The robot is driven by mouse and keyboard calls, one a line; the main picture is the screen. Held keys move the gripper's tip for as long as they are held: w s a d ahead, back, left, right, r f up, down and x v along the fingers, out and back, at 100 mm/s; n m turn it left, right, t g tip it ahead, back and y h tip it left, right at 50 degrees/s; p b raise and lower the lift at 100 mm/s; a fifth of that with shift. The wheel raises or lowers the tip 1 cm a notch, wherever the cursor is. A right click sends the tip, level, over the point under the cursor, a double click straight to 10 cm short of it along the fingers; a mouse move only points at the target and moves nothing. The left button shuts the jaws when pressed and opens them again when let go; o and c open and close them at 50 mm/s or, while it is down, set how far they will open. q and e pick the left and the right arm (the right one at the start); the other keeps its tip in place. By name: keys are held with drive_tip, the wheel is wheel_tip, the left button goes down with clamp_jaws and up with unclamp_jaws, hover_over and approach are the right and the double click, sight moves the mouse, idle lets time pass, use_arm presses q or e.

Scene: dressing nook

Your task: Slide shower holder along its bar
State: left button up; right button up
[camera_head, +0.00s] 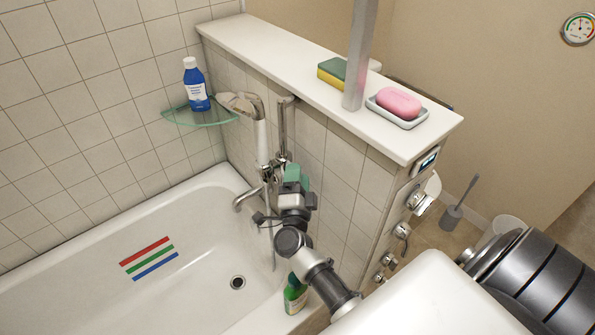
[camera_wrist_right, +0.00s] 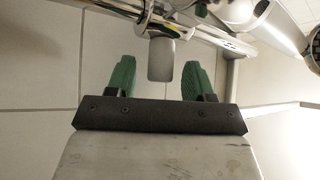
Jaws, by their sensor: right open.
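The chrome shower bar (camera_head: 283,128) stands upright against the tiled half wall. The shower head (camera_head: 240,103) hangs at the bar's upper left, its pale handle (camera_head: 262,143) pointing down to the holder (camera_head: 276,161). My right gripper (camera_head: 297,178) is at the bar, just below and right of the holder, and partly hides the lower fittings. In the right wrist view, my right gripper (camera_wrist_right: 157,76) has its two green fingers apart. A grey-white knob (camera_wrist_right: 161,60), apparently on the holder, sits between them with gaps on both sides. My left gripper is not in view.
A spout (camera_head: 247,199) projects over the bathtub (camera_head: 213,215). A blue bottle (camera_head: 195,86) stands on a glass corner shelf (camera_head: 203,117). A green bottle (camera_head: 295,295) stands near my right arm. The ledge (camera_head: 290,62) holds a sponge (camera_head: 333,73) and pink soap (camera_head: 399,103).

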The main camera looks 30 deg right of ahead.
drive_tip(key=shift+w+d+r, duration=0.15)
drive_tip(key=shift+w+d, duration=0.1)
drive_tip(key=shift+w, duration=0.1)
drive_tip(key=shift+c, duration=0.4)
clamp_jaws()
wheel_tip(320, 180, down, 9)
drive_tip(key=b, duration=0.7)
drive_tip(key=shift+o, duration=0.4)
unclamp_jaws()
drive_tip(key=shift+r, duration=0.1)
drive_tip(key=shift+s+a, duration=0.1)
